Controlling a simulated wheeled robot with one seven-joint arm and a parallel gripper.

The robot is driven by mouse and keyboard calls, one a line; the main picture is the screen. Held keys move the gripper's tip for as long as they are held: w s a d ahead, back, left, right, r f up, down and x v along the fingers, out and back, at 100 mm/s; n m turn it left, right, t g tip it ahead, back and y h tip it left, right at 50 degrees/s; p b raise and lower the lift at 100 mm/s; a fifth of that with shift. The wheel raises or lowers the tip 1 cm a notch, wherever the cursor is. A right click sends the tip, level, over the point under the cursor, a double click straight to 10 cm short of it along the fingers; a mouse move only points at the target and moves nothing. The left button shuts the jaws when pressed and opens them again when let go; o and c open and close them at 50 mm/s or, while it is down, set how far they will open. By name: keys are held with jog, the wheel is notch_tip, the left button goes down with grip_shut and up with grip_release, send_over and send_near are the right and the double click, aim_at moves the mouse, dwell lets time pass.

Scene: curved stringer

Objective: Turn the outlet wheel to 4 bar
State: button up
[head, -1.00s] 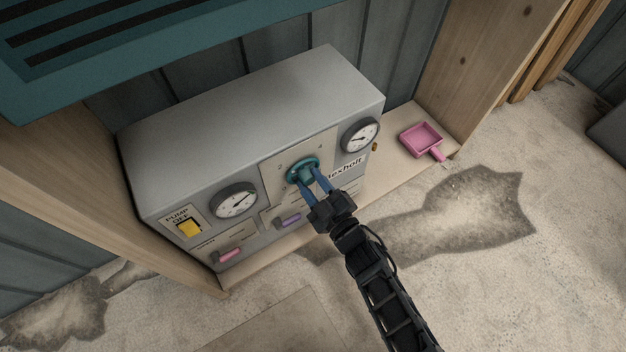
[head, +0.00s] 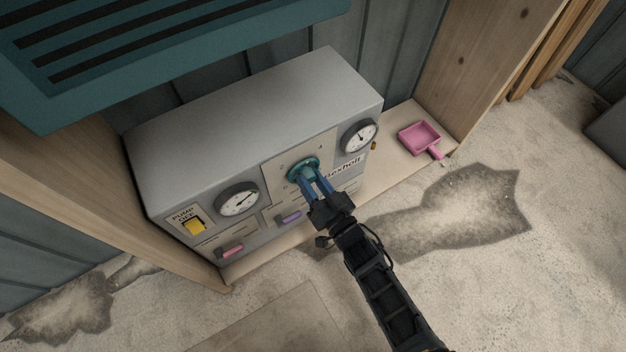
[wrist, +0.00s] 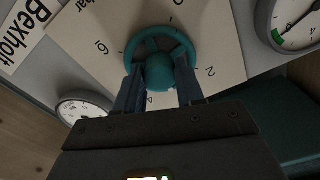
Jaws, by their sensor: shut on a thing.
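The teal outlet wheel (head: 303,170) sits on a pale scale plate (head: 322,155) in the middle of the grey box's front. My gripper (head: 312,187) is shut on the wheel, with its blue fingers on either side of the hub. In the wrist view the wheel (wrist: 160,52) shows between the two fingers, with marks 0, 2, 4 and 6 on the plate around it. A round gauge (head: 360,136) is to the wheel's right and another gauge (head: 238,202) to its left. Their needle readings are too small to tell.
A yellow pump switch (head: 194,227) is at the box's left end. A pink lever (head: 231,251) and a purple lever (head: 289,217) are low on the front. A pink pan (head: 420,138) lies on the wooden shelf to the right. The teal slatted unit (head: 180,45) overhangs behind.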

jog(key=m+p, duration=0.1)
jog(key=m, duration=0.5)
jog(key=shift+m, duration=0.3)
dwell(0.5)
jog(key=o, duration=1)
jog(key=shift+o, duration=0.2)
jog(key=p+v, duration=0.2)
jog(key=v, duration=0.5)
jog(key=shift+s+d+p, duration=0.25)
jog(key=shift+s+p, duration=0.05)
jog(key=shift+s, duration=0.05)
